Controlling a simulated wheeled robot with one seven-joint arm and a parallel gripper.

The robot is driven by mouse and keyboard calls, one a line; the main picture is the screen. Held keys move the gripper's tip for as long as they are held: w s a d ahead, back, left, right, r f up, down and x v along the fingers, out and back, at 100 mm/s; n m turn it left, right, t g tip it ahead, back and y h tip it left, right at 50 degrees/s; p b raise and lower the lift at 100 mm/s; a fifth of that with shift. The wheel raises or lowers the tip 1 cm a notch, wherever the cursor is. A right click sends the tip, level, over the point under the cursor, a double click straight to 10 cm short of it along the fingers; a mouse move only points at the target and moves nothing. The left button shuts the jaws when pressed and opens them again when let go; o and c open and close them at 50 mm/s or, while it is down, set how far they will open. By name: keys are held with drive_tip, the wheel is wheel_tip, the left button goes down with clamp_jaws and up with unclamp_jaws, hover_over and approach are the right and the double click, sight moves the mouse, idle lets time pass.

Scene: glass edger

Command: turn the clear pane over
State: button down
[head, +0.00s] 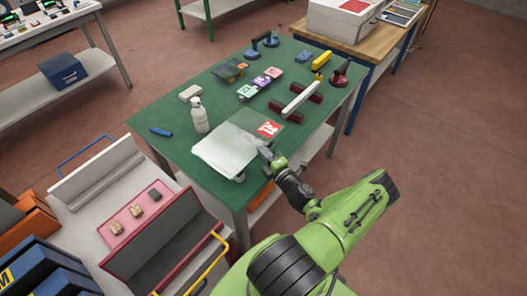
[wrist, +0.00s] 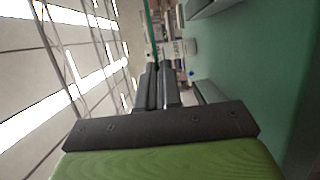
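The clear pane (head: 248,124) is over the near part of the green table, with a red label (head: 268,128) at its right corner. Its near left part looks whitish; I cannot tell whether that is glare or something under it. My gripper (head: 266,153) is at the pane's near right edge. In the wrist view the two dark fingers (wrist: 161,84) are close together, and the pane shows edge-on as a thin green line (wrist: 149,25) running to them. The fingers appear shut on the pane's edge; the contact itself is hidden.
On the green table (head: 177,130) a white bottle (head: 199,116) stands left of the pane. A white bar on dark red supports (head: 300,99) lies to the right, and a dark suction lifter (head: 340,73) stands beyond. A cart with a pink tray (head: 136,213) stands at the near left.

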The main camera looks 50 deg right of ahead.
drive_tip(key=shift+f+b, duration=2)
drive_tip(key=shift+f, duration=0.45)
drive_tip(key=shift+f+b, duration=0.3)
drive_tip(key=shift+f, duration=0.05)
drive_tip(key=c, duration=1.2)
unclamp_jaws()
drive_tip(key=shift+c, duration=0.2)
drive_tip(key=shift+f, duration=0.1)
drive_tip(key=shift+s, duration=0.15)
drive_tip(key=v, duration=1.5)
drive_tip(key=shift+s, duration=0.25)
drive_tip(key=shift+a, duration=0.1)
